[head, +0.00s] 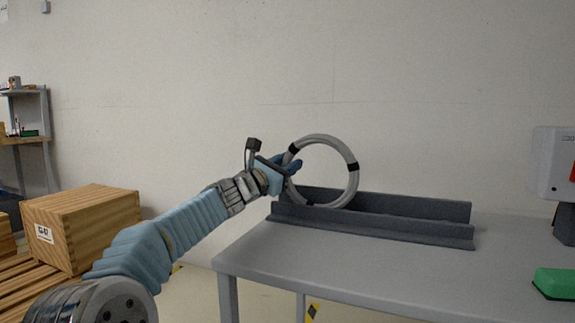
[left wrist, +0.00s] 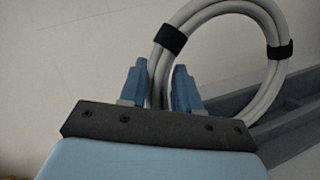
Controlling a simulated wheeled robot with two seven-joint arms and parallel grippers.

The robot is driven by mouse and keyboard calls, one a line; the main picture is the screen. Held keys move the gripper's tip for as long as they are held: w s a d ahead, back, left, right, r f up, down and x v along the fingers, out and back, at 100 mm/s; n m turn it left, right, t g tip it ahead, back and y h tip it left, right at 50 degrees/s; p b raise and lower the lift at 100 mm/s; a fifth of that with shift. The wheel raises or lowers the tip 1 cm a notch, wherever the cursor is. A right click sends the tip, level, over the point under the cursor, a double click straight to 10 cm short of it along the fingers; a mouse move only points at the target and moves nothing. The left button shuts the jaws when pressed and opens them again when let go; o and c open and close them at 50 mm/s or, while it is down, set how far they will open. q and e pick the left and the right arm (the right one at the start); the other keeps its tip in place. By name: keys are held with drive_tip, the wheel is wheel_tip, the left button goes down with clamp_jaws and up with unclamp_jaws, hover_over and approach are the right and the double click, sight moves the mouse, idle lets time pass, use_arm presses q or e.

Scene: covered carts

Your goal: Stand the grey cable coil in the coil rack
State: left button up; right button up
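The grey cable coil (head: 352,182) has black bands around it and stands upright at the left part of the dark grey coil rack (head: 420,210) on the table. Its lower edge reaches down between the rack's two long walls; I cannot tell whether it touches the bottom. My left gripper (head: 291,163) is at the coil's left side. In the left wrist view, the blue fingers (left wrist: 161,88) lie on either side of the coil (left wrist: 222,10), near a black band, and appear closed on it. The rack (left wrist: 290,120) shows behind and to the right. My right gripper is not in view.
The grey table (head: 370,262) is clear in front of the rack. A green object (head: 556,283) lies at its right edge, and a white box-like device (head: 553,165) stands behind it. A wooden crate (head: 85,228) sits on slats at the left.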

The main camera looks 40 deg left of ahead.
use_arm(q)
drive_tip(key=o, duration=0.5)
drive_tip(key=b+v, duration=0.2)
drive_tip(key=v, duration=1.2)
drive_tip(key=shift+w, duration=0.1)
